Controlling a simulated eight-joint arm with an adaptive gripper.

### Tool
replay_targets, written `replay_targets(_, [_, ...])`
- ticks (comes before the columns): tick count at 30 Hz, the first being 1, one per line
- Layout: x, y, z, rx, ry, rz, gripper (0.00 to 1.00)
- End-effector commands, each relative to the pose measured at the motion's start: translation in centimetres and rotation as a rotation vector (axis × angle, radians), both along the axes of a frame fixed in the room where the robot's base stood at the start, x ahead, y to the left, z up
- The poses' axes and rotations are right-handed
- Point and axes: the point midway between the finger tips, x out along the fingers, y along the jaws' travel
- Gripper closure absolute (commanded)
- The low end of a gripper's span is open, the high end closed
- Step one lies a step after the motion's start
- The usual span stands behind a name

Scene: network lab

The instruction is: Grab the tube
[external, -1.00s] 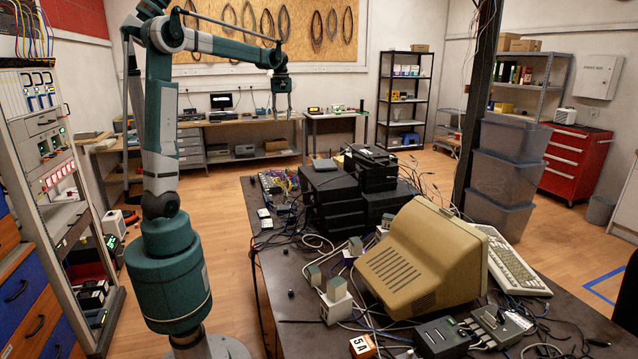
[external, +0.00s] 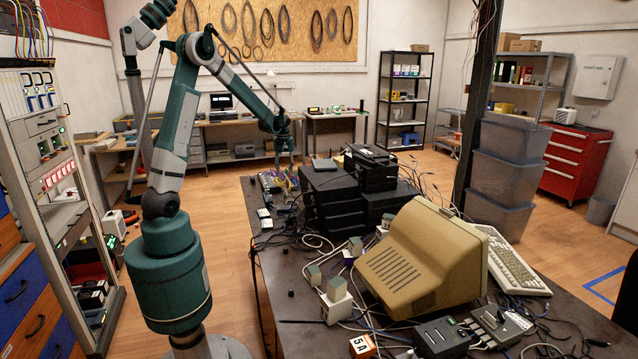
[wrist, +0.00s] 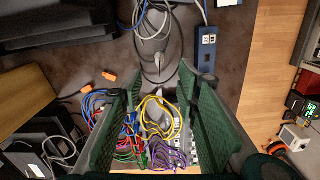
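I cannot single out a tube with certainty in either view. My gripper (external: 284,148) hangs pointing down at the far end of the dark table, over or close to the bundle of coloured cables. In the wrist view my gripper (wrist: 160,85) is open, with its two green fingers wide apart and nothing held between them. Yellow cables (wrist: 155,112) and purple cables (wrist: 168,155) show between the fingers. A grey cable (wrist: 152,55) with plugs runs along the table ahead of them.
Black stacked boxes (external: 335,196) stand right of my gripper. A beige monitor (external: 415,255) and a keyboard (external: 518,266) occupy the nearer table. In the wrist view, a blue device (wrist: 206,48) and small orange pieces (wrist: 109,76) lie around the fingers.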

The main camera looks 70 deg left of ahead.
Motion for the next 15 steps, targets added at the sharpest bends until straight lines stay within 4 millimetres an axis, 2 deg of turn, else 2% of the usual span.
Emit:
replay_targets(1, [0.1,0.1,-1.6,0.000,0.000,0.000,0.68])
replay_targets(3, [0.1,0.1,-3.4,0.000,0.000,0.000,0.68])
replay_targets(6, [0.1,0.0,-5.3,0.000,0.000,0.000,0.68])
replay_targets(10, [0.0,0.0,-6.7,0.000,0.000,0.000,0.68])
replay_targets(15, [0.0,0.0,-7.1,0.000,0.000,0.000,0.68])
